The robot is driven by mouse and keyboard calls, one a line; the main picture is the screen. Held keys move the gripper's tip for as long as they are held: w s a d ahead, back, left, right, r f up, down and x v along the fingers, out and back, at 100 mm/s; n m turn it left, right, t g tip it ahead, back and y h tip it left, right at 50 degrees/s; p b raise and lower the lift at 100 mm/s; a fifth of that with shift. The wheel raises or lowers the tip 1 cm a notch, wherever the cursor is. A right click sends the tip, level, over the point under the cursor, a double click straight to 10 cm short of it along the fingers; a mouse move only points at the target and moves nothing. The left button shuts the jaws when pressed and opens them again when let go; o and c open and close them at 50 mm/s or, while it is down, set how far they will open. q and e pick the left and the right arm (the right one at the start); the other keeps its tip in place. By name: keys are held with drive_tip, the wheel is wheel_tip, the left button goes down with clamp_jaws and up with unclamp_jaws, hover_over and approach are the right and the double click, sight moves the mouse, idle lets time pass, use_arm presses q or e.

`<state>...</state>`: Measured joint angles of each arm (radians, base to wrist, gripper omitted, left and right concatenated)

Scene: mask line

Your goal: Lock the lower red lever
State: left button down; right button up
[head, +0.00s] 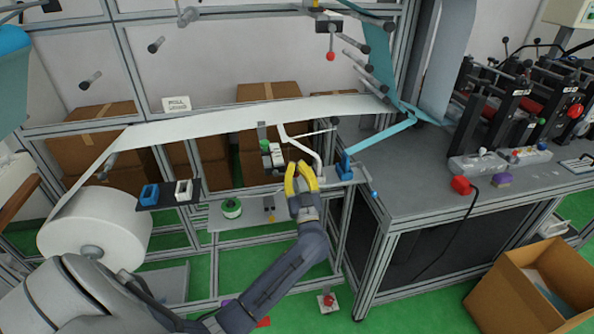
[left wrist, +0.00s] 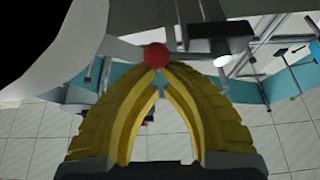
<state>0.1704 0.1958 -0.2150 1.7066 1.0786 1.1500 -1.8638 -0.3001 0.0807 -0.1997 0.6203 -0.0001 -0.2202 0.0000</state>
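My left gripper (head: 299,165), with yellow fingers, is raised beside the white web in the middle of the head view. In the left wrist view its fingertips (left wrist: 160,72) come together, with a narrow gap lower between the fingers. A red lever ball (left wrist: 156,55) sits right at the tips; I cannot tell whether they touch it. The ball is not visible in the head view near my gripper. Another lever with a red knob (head: 330,56) hangs higher up on the frame. My right gripper is not in view.
The white web (head: 220,122) runs from a large white roll (head: 95,225) to the rollers at right. A white bent bar (head: 300,145) and a blue clamp (head: 345,165) are close to my gripper. A grey bench (head: 420,180) stands right, with an open cardboard box (head: 500,295) below.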

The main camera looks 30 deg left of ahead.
sight(298, 176)
use_arm(q)
drive_tip(key=shift+w+d+f+m+t+h, duration=0.1)
drive_tip(key=shift+f+m+t+h, duration=0.25)
drive_tip(key=shift+m, duration=0.45)
drive_tip(key=shift+f+m+t+h, duration=0.2)
drive_tip(key=shift+m+t+h, duration=0.2)
drive_tip(key=shift+m, duration=0.4)
drive_tip(key=shift+f+m+t+h, duration=0.25)
drive_tip(key=shift+f+m+h, duration=0.15)
drive_tip(key=shift+m, duration=0.5)
drive_tip(key=shift+f+m+t+h, duration=0.25)
drive_tip(key=shift+m+h, duration=0.2)
drive_tip(key=shift+m, duration=0.45)
drive_tip(key=shift+f+h, duration=0.3)
drive_tip(key=shift+f, duration=0.25)
drive_tip(key=v, duration=1)
